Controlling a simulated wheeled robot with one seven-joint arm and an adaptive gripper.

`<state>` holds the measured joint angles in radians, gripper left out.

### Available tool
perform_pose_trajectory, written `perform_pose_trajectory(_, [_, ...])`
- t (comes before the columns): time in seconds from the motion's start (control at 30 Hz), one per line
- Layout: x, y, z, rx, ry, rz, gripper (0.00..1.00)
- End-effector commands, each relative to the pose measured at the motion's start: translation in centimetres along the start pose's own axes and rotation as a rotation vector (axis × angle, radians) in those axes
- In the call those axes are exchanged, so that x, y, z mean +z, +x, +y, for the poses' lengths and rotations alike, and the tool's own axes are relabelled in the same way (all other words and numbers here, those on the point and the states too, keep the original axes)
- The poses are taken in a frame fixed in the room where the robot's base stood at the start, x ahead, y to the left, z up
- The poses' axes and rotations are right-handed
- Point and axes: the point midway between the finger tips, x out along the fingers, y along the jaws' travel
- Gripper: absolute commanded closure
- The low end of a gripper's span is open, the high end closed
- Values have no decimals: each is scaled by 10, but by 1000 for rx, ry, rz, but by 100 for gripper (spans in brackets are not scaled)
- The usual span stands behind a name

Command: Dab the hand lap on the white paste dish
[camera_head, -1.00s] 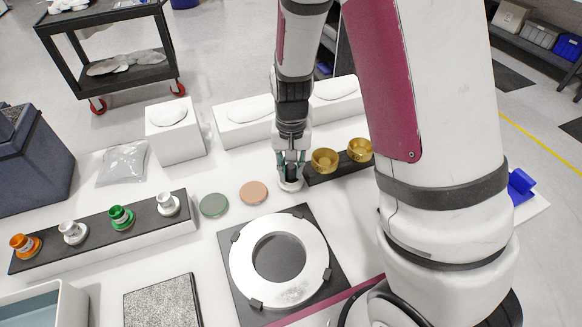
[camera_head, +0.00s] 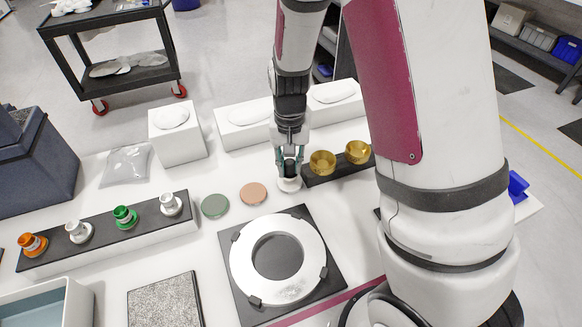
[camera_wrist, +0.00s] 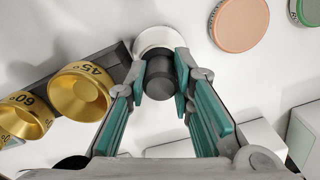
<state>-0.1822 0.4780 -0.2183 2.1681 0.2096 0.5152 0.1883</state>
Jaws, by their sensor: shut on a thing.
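The hand lap, a dark grey cylinder (camera_wrist: 159,78), is between my gripper's fingers. My gripper (camera_head: 290,165) points down and is shut on it; in the wrist view its green-padded fingers (camera_wrist: 160,90) flank the lap. The white paste dish (camera_head: 289,185) is a small round white dish on the table, directly below the lap. In the wrist view the dish (camera_wrist: 157,39) shows behind the lap's lower end, which hides part of it. I cannot tell whether the lap touches the paste.
Gold cups (camera_head: 322,162) marked with angles stand on a dark block right of the dish. Pink (camera_head: 253,194) and green (camera_head: 215,206) discs lie to the left. A metal ring (camera_head: 278,260) on a black plate is in front. White blocks (camera_head: 243,124) stand behind.

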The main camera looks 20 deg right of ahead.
Motion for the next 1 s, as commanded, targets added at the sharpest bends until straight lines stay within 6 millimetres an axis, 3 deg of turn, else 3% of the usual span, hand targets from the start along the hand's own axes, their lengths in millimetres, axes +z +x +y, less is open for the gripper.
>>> perform_pose_trajectory(0.53, [0, -41, 0, -1, -2, 3, 100])
perform_pose_trajectory(1.0, [0, -46, 0, 0, -1, 1, 100])
